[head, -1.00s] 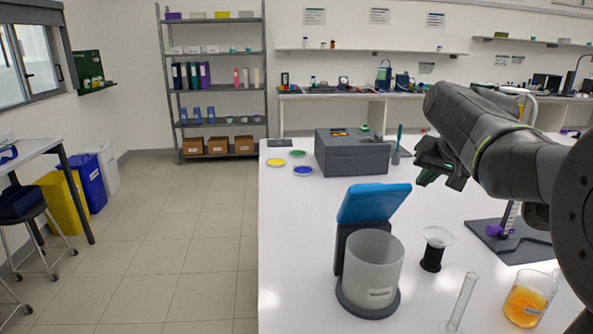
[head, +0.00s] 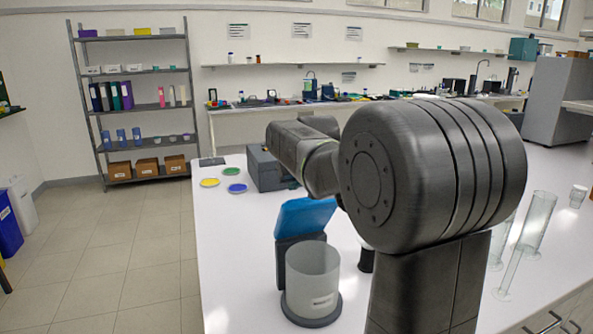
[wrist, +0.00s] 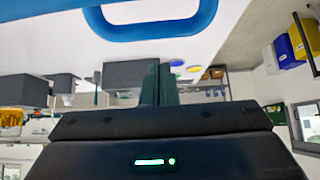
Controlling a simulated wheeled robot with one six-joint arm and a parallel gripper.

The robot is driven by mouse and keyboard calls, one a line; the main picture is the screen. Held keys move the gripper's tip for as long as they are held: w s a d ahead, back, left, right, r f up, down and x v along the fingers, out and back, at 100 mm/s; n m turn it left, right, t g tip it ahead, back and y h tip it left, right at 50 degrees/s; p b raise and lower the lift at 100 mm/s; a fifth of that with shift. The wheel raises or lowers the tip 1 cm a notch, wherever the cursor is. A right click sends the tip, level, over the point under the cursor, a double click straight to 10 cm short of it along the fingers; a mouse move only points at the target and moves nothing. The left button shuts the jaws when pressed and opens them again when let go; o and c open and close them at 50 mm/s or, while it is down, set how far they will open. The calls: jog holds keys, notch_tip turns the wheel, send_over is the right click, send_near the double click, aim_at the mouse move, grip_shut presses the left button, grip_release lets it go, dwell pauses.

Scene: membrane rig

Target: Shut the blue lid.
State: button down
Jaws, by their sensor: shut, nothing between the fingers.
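The blue lid (head: 303,216) stands raised and tilted on a dark hinge post behind a frosted, see-through cylinder (head: 312,272) on a dark round base. In the wrist view a blue curved edge, likely the lid (wrist: 150,28), fills the top, close to the camera. My gripper's dark green fingers (wrist: 159,78) are shut together with nothing between them, just below that edge in the picture. I cannot tell whether they touch it. In the head view my arm hides the gripper.
A grey box (head: 266,170) and small coloured dishes (head: 237,188) stand at the table's far left. A dark stand (head: 366,260) is partly hidden behind my arm. Glass cylinders (head: 533,225) stand at the right.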

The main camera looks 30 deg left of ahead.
aim_at(303, 210)
jog(key=shift+s+d+f, duration=0.15)
jog(key=shift+s+d, duration=0.35)
jog(key=shift+d, duration=0.15)
jog(key=shift+s+d+f, duration=0.15)
jog(key=shift+s+d, duration=0.35)
jog(key=shift+d, duration=0.1)
jog(key=shift+s+d+f+b, duration=0.1)
jog(key=shift+f+b, duration=0.05)
jog(key=shift+b, duration=0.3)
jog(key=shift+s+d+t+y+b, duration=0.2)
jog(key=shift+t+y+b, duration=0.15)
jog(key=shift+b, duration=0.3)
